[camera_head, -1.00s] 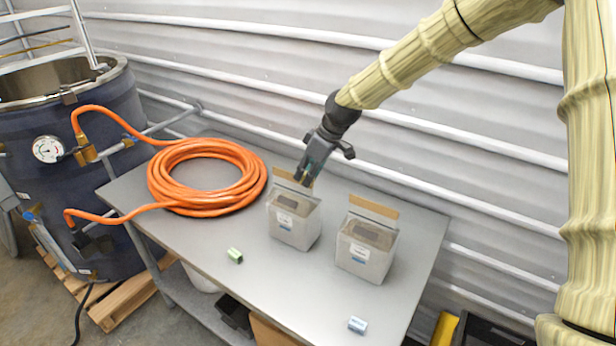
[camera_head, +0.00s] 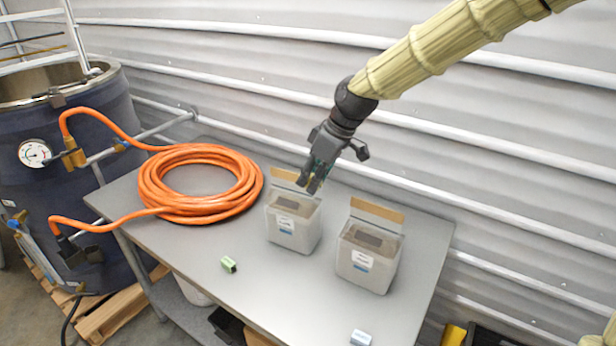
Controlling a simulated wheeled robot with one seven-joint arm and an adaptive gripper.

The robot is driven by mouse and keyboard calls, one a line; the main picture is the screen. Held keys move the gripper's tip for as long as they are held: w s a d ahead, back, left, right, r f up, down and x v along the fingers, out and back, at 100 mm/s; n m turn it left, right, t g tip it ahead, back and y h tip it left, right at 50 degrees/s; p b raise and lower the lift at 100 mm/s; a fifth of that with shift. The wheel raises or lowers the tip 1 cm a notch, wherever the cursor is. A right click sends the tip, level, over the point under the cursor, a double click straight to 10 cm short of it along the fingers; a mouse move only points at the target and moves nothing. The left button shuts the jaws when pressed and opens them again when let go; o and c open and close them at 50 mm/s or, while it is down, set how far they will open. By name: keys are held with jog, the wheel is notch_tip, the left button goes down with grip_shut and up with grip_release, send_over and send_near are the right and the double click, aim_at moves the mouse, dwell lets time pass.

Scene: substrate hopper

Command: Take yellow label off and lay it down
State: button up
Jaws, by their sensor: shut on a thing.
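My gripper (camera_head: 316,186) points down above the back right rim of the left grey box (camera_head: 292,234). It is shut on a small yellowish thing, which looks like the yellow label (camera_head: 318,182); the fingers hide most of it. The left box is open, with its tan-lined lid raised at the back and a white and blue label on its front. I cannot tell whether the held piece touches the box.
A similar open grey box (camera_head: 368,268) stands to the right. A green block (camera_head: 229,264) and a pale blue block (camera_head: 361,338) lie near the table's front. An orange hose coil (camera_head: 198,212) fills the left. The grey table (camera_head: 290,300) is bare at the front middle.

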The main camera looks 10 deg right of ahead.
jog(key=shift+s+r+b, duration=0.7)
jog(key=shift+s+b, duration=0.45)
jog(key=shift+s, duration=3.5)
notch_tip(320, 180, up, 7)
jog(key=p, duration=0.6)
jog(key=shift+f, duration=0.1)
